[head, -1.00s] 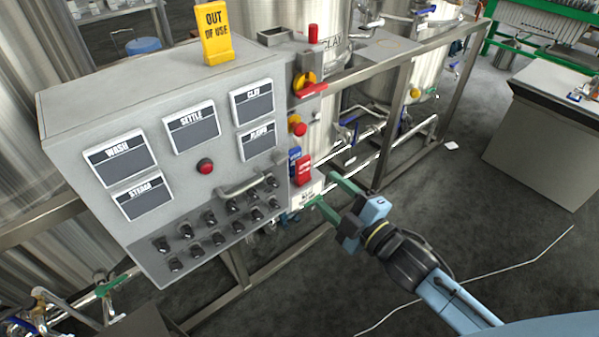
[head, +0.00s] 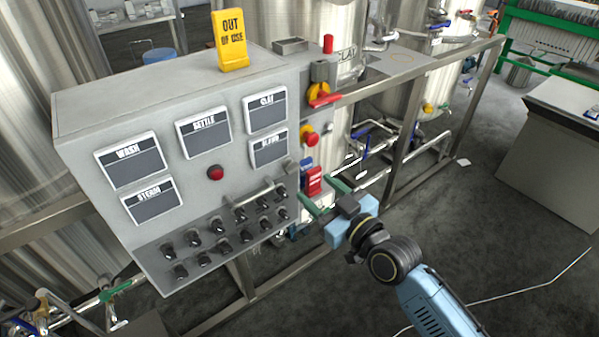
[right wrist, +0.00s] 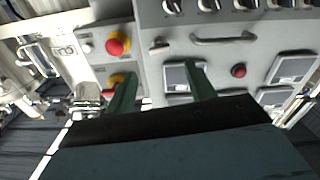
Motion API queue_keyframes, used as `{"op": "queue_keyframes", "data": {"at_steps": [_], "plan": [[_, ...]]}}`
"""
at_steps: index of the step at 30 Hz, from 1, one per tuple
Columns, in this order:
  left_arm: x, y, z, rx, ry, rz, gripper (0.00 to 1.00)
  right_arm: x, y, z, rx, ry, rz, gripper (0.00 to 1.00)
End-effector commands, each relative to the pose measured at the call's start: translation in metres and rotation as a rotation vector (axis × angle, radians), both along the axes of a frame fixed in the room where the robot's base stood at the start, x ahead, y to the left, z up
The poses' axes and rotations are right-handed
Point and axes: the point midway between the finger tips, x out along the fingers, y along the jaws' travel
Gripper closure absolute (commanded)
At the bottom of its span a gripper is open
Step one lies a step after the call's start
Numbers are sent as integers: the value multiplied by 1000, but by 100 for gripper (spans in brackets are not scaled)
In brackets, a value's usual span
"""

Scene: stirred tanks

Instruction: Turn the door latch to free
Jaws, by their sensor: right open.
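The grey control cabinet (head: 90,120) fills the left half of the head view. Its door latch (head: 292,168) is a small grey piece at the door's right edge, near the right end of the bar handle (head: 250,192). The latch (right wrist: 158,46) also shows in the right wrist view, beside the handle (right wrist: 222,38). My right gripper (head: 319,190) has green fingers, open and empty, in front of the cabinet's lower right. In the right wrist view its fingers (right wrist: 159,74) point towards the cabinet, apart from the latch. My left gripper is not in view.
A red-and-yellow rotary switch (head: 320,95), a red stop button (head: 309,138) and red tag-like pieces (head: 314,181) sit right of the door. A yellow OUT OF USE sign (head: 232,42) stands on top. Steel frame rails (head: 405,125) run behind my right arm.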

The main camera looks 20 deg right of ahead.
Motion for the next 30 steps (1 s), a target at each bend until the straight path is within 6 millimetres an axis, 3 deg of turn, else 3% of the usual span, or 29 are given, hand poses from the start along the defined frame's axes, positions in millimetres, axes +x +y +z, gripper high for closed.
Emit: {"op": "queue_keyframes", "data": {"at_steps": [3,10,23,30], "plan": [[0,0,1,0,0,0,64,24,9,1,3,-2,-1,45],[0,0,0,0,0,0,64,57,20,0,0,0,-1,45],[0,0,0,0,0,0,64,67,25,0,-1,1,0,45],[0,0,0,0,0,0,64,67,24,0,-1,1,0,73]]}}
